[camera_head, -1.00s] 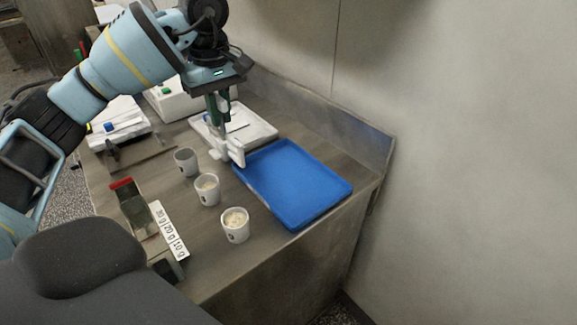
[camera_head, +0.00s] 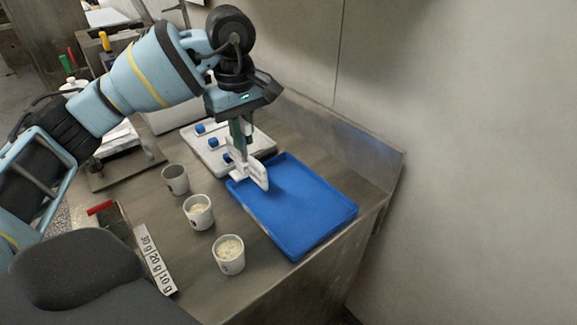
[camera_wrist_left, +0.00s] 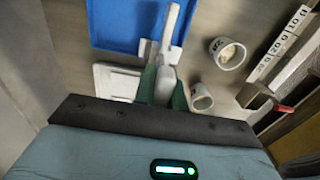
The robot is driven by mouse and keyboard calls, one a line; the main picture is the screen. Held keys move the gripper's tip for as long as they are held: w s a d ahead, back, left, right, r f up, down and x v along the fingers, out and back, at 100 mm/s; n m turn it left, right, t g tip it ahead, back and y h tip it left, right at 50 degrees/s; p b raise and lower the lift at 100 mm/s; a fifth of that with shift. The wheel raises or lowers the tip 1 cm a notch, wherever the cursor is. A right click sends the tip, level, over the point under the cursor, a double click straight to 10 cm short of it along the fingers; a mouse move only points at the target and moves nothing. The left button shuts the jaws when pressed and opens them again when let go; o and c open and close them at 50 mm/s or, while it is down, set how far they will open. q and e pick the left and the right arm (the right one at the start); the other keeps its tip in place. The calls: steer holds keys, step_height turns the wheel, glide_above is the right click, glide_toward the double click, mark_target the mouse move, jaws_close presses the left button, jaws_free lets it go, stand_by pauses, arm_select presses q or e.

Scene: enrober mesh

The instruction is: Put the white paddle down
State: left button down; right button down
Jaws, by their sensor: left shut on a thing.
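My left gripper (camera_head: 242,150) points down and is shut on the white paddle (camera_head: 259,174). I cannot tell whether the paddle touches the tray. My right gripper is not in view.
Three cups stand left of the tray: a back cup (camera_head: 175,180), a middle cup (camera_head: 198,212) and a front cup (camera_head: 229,255). A weight label strip (camera_head: 155,260) lies left of them. A white board with blue knobs (camera_head: 207,152) lies behind. The tray is otherwise bare.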

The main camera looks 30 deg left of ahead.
arm_select(q)
steer(key=w+d+f+p, duration=0.1)
steer(key=d+f, duration=0.3)
steer(key=d, duration=0.5)
steer(key=shift+w+d+f+p, duration=0.2)
steer(key=shift+w+d+p, duration=0.1)
steer(key=shift+d+p, duration=0.1)
steer(key=c, duration=1.9)
jaws_free()
steer(key=shift+f, duration=0.15)
steer(key=o, duration=0.4)
steer(key=shift+o, duration=0.2)
